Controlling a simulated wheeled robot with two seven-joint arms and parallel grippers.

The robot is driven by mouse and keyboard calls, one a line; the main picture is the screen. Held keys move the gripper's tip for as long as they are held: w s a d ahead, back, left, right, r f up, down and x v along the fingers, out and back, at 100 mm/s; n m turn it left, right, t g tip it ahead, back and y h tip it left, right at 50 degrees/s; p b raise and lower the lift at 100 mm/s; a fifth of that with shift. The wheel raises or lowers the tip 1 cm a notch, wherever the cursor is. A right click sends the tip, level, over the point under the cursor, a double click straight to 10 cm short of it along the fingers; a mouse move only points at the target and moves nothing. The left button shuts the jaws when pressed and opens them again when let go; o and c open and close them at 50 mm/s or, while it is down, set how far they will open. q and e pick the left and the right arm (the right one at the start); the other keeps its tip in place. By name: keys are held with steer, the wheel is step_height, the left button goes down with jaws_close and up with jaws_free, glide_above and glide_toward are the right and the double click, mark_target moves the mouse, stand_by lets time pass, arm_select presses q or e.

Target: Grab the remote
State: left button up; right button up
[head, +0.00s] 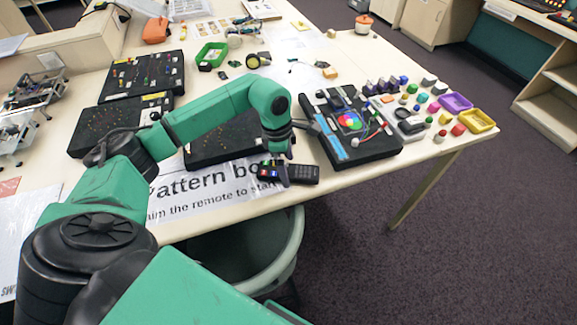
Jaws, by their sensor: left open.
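The remote (304,174) is a small black handset lying near the front edge of the table, on the lower right of a white printed sheet. My left gripper (284,182) points down over the remote's left half, and its fingers cover part of it. The left gripper is open. I cannot tell whether its fingers touch the remote. My right gripper is not in view.
A black board with a coloured disc (350,122) stands just right of the remote. Other black boards lie behind and left. Coloured blocks and a yellow tray (479,121) are at the right end. A grey-green bin (285,262) stands below the front edge.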

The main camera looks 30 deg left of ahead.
arm_select(q)
steer(key=shift+d+f, duration=0.1)
steer(key=shift+f, duration=0.3)
steer(key=shift+c, duration=0.3)
steer(key=c, duration=1.4)
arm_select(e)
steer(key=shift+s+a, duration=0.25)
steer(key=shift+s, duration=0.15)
